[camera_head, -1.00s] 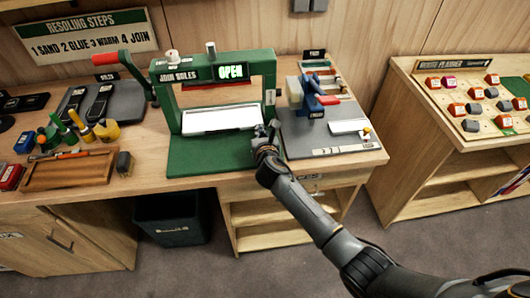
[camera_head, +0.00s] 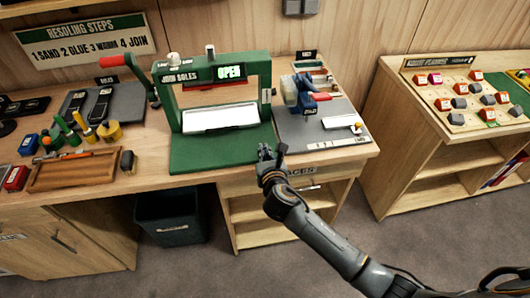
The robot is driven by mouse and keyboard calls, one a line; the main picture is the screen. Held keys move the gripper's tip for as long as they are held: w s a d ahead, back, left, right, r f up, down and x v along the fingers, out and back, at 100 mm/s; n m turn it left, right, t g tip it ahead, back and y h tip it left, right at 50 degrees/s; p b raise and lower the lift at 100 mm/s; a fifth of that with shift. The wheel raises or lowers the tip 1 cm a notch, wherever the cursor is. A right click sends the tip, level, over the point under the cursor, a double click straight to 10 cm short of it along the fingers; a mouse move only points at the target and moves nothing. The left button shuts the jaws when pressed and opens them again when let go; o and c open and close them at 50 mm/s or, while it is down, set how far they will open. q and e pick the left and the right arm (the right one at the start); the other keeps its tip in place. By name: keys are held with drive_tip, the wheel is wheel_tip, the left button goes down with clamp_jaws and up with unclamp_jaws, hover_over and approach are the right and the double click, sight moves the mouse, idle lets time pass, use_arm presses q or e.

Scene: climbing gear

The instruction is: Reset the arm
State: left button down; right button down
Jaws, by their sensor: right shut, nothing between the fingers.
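My right arm comes in from the lower right. Its gripper (camera_head: 271,154) is shut and empty, in front of the right front corner of the green press base. The green press (camera_head: 176,100) stands on the workbench with a lit "OPEN" display and a white plate (camera_head: 221,117) inside its frame. I cannot tell whether the gripper touches the bench edge; it appears apart from it. My left gripper is not in view.
A wooden tray (camera_head: 75,172) and small bottles are at the left. A dark bin (camera_head: 168,216) stands below. A planner table (camera_head: 420,110) is at the right, with floor between.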

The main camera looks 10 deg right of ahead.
drive_tip(key=shift+s, duration=0.35)
drive_tip(key=s+d+f+m+g, duration=0.2)
drive_tip(key=s+d+m+g, duration=0.2)
drive_tip(key=s+m, duration=0.7)
drive_tip(key=s+d+f+m+g, duration=0.1)
drive_tip(key=s+d+m+g, duration=0.2)
drive_tip(key=s+m, duration=0.85)
drive_tip(key=s+d+f+m+g, duration=0.2)
drive_tip(key=s+d+m+g, duration=0.2)
drive_tip(key=s+m, duration=0.75)
wheel_tip(320, 180, down, 26)
drive_tip(key=g+b, duration=0.1)
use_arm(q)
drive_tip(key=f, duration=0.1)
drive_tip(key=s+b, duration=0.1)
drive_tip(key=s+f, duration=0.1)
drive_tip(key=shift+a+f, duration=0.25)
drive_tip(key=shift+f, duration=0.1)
use_arm(e)
drive_tip(key=s+d+f+g, duration=0.1)
drive_tip(key=s+d+f, duration=0.1)
drive_tip(key=s+f, duration=1.5)
drive_tip(key=shift+d+f+g, duration=0.25)
drive_tip(key=shift+f+g, duration=0.05)
drive_tip(key=shift+f, duration=0.15)
